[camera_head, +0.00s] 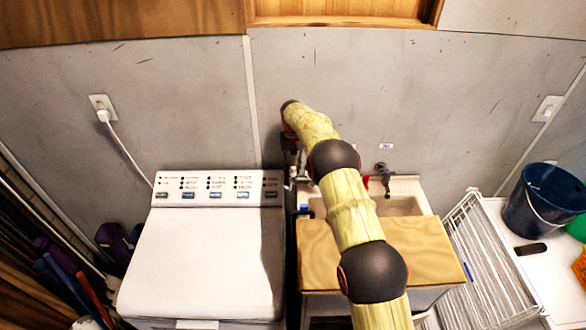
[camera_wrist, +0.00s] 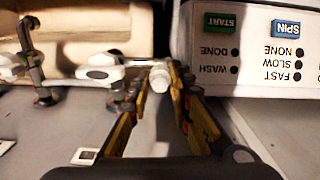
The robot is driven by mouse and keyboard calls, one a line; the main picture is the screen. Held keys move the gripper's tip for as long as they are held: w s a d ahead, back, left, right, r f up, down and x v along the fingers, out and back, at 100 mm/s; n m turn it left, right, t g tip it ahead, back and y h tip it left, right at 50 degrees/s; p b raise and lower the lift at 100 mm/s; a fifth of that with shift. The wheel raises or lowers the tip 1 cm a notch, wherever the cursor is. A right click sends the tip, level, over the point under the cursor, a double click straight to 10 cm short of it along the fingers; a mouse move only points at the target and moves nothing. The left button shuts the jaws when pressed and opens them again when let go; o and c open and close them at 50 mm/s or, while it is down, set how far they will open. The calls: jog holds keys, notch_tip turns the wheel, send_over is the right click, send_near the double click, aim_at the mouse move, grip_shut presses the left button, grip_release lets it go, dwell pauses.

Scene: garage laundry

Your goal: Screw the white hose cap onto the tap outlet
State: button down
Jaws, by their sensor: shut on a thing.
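The white hose cap (camera_wrist: 160,80) is between the fingertips of my gripper (camera_wrist: 168,88) in the wrist view, and the gripper is shut on it. Just left of it, a metal tap (camera_wrist: 122,95) stands out from the wall, with a white part beside it. I cannot tell whether the cap touches the tap's outlet. In the head view, my gripper (camera_head: 292,152) reaches down by the wall, above the gap between washing machine and sink. The cap is too small and too hidden to make out there.
The washing machine (camera_head: 205,250) is left of my gripper, its control panel (camera_wrist: 250,45) close on the right in the wrist view. The sink (camera_head: 402,204), with a wooden board (camera_head: 404,252) at its front, is to the right. A second, dark tap (camera_head: 383,172) is above it.

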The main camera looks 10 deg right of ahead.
jog(key=c, duration=1.5)
grip_release()
jog(key=shift+c, duration=0.2)
notch_tip(320, 180, up, 12)
jog(key=shift+a, duration=0.1)
jog(key=shift+f+b, duration=0.9)
jog(key=shift+f, duration=2.9)
jog(key=o, duration=0.3)
jog(key=shift+r, duration=0.1)
